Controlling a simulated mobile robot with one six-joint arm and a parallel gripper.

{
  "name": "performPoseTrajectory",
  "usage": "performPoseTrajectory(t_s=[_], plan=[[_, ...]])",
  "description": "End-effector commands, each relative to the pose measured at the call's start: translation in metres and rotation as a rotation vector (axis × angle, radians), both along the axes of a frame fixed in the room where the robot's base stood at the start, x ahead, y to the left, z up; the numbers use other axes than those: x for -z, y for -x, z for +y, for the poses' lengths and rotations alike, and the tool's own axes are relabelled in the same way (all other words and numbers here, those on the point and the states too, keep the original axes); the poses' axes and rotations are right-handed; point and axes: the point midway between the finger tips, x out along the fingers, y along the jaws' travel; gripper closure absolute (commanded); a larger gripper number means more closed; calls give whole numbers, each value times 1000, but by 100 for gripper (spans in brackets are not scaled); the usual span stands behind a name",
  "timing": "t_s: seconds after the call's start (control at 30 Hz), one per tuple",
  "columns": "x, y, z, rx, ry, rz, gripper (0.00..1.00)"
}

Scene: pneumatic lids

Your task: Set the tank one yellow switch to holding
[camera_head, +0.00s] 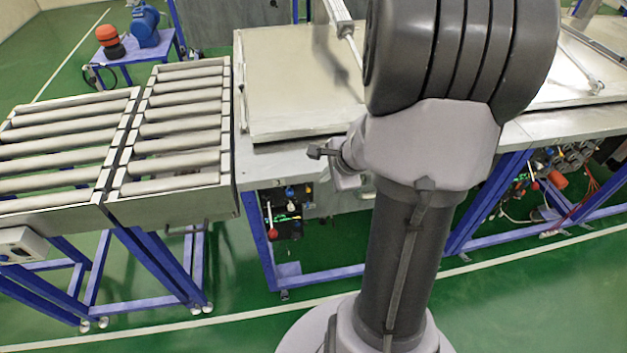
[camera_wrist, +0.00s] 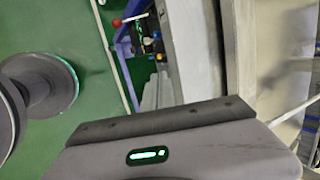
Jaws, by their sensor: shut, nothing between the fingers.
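The tank with the large flat pale lid (camera_head: 290,95) stands left of my arm in the head view. Under its front edge is a dark control panel (camera_head: 284,212) with a red ball-ended lever (camera_head: 272,233), a blue part and small green lights. In the wrist view the panel (camera_wrist: 150,45) and red ball (camera_wrist: 116,22) show small at the top. My gripper (camera_wrist: 160,121) fills the bottom of the wrist view, shut and empty, apart from the panel. My arm hides much of the area in the head view.
Roller conveyors (camera_head: 180,115) on blue frames stand left of the tank. Another station (camera_head: 560,90) with a panel and cables is at the right. A blue motor (camera_head: 146,28) sits on a table behind. Green floor in front is free.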

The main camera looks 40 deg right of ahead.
Motion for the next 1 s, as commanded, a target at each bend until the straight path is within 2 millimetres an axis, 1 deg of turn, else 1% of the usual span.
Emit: performPoseTrajectory(t_s=[0.03,0.2,0.4,0.5,0.7,1.0], plan=[[12,-4,0,-1,-2,1,100],[46,-23,-3,-2,-2,2,100],[82,-45,-7,-2,-2,2,100],[96,-54,-9,-2,-1,1,100],[110,-65,-11,-2,-1,1,100],[111,-66,-11,-2,-1,1,100]])
